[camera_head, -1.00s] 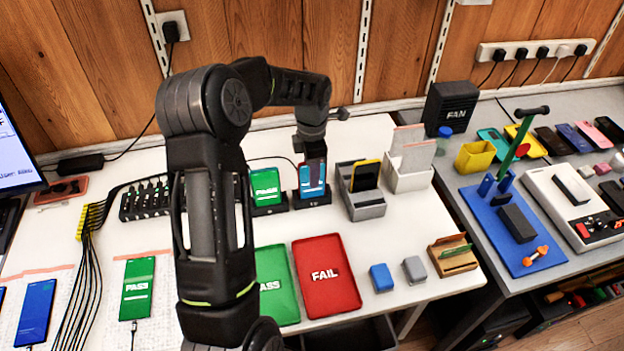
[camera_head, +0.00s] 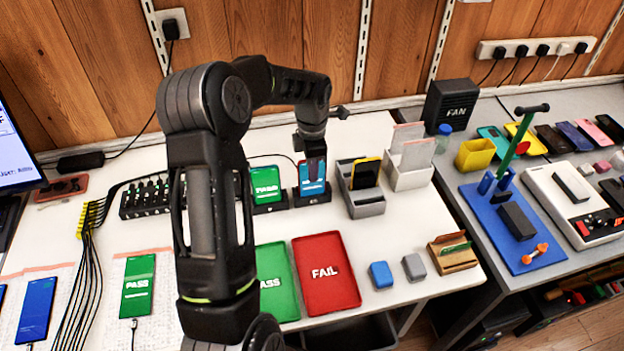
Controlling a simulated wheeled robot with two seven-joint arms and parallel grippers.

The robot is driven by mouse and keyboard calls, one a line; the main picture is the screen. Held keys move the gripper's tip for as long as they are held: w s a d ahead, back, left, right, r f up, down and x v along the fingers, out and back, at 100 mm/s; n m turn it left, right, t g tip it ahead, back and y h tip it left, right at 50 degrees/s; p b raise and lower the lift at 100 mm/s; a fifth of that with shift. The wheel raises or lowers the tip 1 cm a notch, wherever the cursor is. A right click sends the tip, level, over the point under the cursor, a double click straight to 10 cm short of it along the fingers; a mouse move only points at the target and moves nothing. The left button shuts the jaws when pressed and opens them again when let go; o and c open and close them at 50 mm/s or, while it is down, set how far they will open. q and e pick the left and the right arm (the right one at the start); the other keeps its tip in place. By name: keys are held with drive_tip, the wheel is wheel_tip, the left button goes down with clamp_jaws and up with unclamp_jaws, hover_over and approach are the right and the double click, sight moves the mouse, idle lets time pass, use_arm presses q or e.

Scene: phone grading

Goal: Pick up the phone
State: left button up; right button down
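My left arm reaches over the table, and its gripper (camera_head: 315,172) points down at a dock near the back of the table. A phone with a blue screen (camera_head: 306,188) stands upright in the black dock (camera_head: 312,200). The fingers are at the upper part of this phone and overlap its screen. They are too small and dark to show whether they grip it. My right gripper is not in view.
A green PASS tray (camera_head: 277,272) and a red FAIL tray (camera_head: 341,290) lie in front. A grey holder (camera_head: 367,208) with a dark, yellow-edged phone stands just right of the dock. A green-screen phone (camera_head: 138,282) and a blue phone (camera_head: 37,310) lie on the left.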

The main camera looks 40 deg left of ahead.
use_arm(q)
clamp_jaws()
idle(0.6)
drive_tip(key=shift+r, duration=0.1)
idle(0.4)
wheel_tip(320, 180, up, 10)
drive_tip(key=shift+f+b, duration=0.1)
drive_tip(key=shift+b, duration=0.65)
